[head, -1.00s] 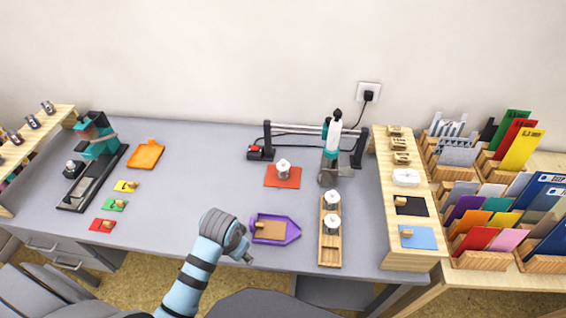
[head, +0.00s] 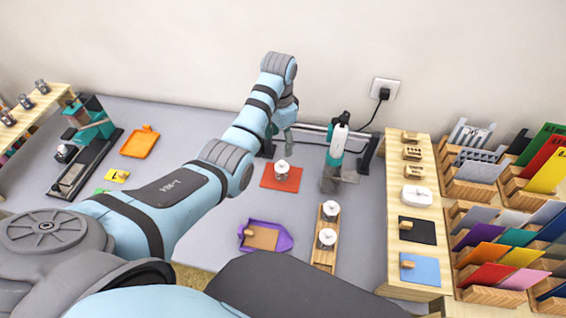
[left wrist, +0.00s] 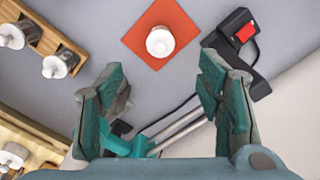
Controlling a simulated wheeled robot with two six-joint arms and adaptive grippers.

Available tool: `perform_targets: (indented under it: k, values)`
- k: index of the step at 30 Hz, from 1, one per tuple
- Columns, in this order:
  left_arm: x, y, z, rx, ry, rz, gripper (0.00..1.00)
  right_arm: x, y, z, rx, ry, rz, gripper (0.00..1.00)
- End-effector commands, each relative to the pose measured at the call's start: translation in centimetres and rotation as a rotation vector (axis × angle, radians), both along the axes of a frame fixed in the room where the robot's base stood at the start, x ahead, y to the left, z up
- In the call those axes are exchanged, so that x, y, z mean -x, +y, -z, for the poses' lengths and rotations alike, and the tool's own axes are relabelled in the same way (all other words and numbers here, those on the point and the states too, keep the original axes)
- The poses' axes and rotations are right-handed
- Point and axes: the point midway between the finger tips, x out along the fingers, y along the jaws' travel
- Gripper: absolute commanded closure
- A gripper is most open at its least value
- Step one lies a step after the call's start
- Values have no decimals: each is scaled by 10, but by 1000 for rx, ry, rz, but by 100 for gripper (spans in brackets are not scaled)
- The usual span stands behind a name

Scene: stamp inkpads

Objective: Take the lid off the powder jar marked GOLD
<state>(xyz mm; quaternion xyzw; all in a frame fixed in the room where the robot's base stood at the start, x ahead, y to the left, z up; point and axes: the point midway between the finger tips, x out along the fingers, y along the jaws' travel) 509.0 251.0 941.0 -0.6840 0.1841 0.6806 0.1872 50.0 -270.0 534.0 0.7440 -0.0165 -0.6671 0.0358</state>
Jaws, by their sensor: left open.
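One white-lidded jar (head: 281,169) stands upright on an orange-red mat (head: 293,184). Two similar jars, the farther (head: 332,211) and the nearer (head: 326,238), stand in a wooden tray (head: 323,260). No GOLD marking is legible, so I cannot tell which jar bears it. My left gripper (head: 287,145) is open and empty, above the desk just behind the mat. In the left wrist view the open fingers (left wrist: 166,80) point toward the mat jar (left wrist: 160,42), apart from it. The two tray jars (left wrist: 59,65) show at that view's left. My right gripper is out of view.
A heat-sealer-like frame with two rails (left wrist: 180,130) and a red-switched black box (left wrist: 240,30) lie close to the gripper. A teal-and-white tool (head: 336,145) stands right of the mat. A purple tray (head: 285,243) lies in front. Open desk lies left of the mat.

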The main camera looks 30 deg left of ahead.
Motion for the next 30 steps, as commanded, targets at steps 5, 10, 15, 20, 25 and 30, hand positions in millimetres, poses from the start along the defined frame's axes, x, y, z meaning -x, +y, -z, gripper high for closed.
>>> perform_targets:
  k: [5, 10, 15, 20, 25, 30]
  values:
    - [-2, -3, 43, 2, 1, 5, 39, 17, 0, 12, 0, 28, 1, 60]
    - [-1, -3, 68, 1, 2, 4, 39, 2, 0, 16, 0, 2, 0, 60]
    - [0, -2, 99, 1, 1, 3, 39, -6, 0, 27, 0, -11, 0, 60]
    - [0, -2, 102, 0, -2, 2, 39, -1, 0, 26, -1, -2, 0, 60]
    - [0, -1, 101, 1, -2, 1, 54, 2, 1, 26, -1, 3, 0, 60]
    - [0, -1, 101, 1, -2, 1, 73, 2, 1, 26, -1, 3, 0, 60]
